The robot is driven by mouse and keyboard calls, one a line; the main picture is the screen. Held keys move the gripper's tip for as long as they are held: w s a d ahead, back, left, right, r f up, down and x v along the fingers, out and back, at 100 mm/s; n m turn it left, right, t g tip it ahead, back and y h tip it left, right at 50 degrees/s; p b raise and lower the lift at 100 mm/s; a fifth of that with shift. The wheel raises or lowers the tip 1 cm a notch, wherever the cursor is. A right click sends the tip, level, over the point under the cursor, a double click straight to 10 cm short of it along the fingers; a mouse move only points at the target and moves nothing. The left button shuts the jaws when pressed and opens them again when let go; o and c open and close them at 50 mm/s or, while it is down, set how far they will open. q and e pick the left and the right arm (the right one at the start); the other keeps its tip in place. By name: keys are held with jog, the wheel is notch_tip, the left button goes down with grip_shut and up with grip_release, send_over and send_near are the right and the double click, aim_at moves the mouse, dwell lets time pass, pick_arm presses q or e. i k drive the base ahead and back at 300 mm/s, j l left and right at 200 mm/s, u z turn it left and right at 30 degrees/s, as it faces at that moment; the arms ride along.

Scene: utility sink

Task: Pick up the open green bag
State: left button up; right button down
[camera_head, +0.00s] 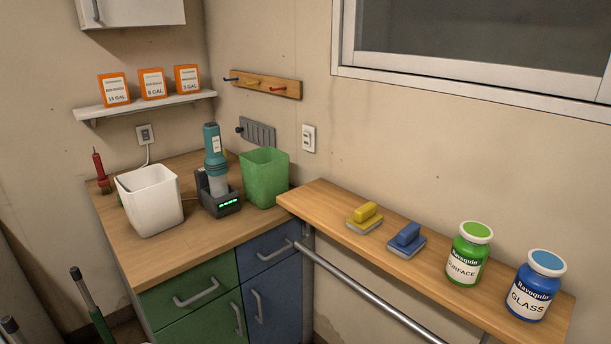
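A green open-topped container (264,180) stands upright at the back right corner of the wooden counter, against the wall. It is the only open green thing I see; I cannot tell whether it is a bag or a stiff bin. Its mouth faces up, and its inside bottom is hidden. Neither of my grippers is in view.
A teal flashlight in a dark charger (220,192) stands just left of the green container. A white bin (152,207) stands further left. A wooden shelf (325,205) holds yellow and blue brushes and two jars. Orange boxes (152,84) sit on a wall shelf.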

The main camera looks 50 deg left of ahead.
aim_at(265, 170)
jog(key=u, duration=1.75)
